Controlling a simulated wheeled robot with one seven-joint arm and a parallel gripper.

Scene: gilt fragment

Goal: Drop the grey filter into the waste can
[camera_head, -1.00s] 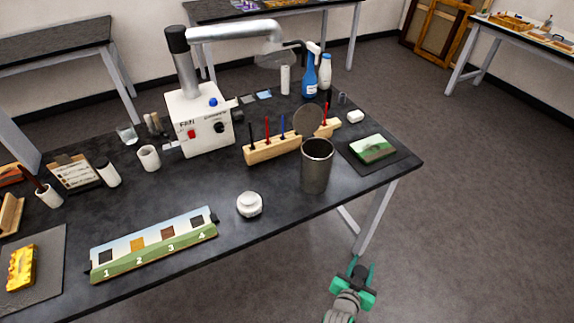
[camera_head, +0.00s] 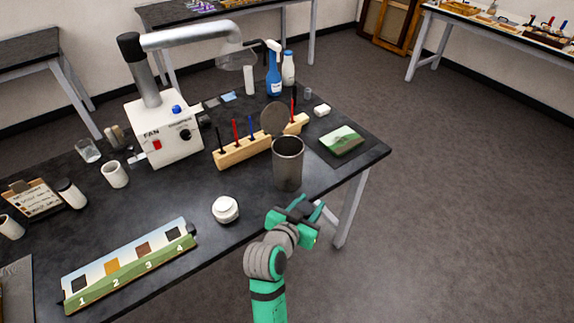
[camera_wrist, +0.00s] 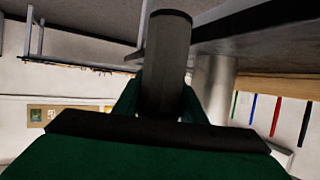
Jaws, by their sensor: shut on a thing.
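My gripper (camera_head: 306,207) is at the table's front edge, in front of the waste can and slightly to its right. In the wrist view its green fingers are shut on a dark grey cylinder, the grey filter (camera_wrist: 166,65). The head view does not clearly show the filter. The waste can (camera_head: 288,165) is an upright, open-topped metal cylinder near the table's front right edge. It also shows in the wrist view (camera_wrist: 214,84), just right of the filter and apart from my fingers. The can's inside is mostly hidden. A round grey-brown disc (camera_head: 274,118) stands behind its rim.
A white lidded jar (camera_head: 225,209) stands left of the can. A wooden rack (camera_head: 240,153) with coloured sticks is behind it, and a dark mat with a green block (camera_head: 341,141) lies to the right. The fan box (camera_head: 165,130) stands further left. Open floor lies right of the table.

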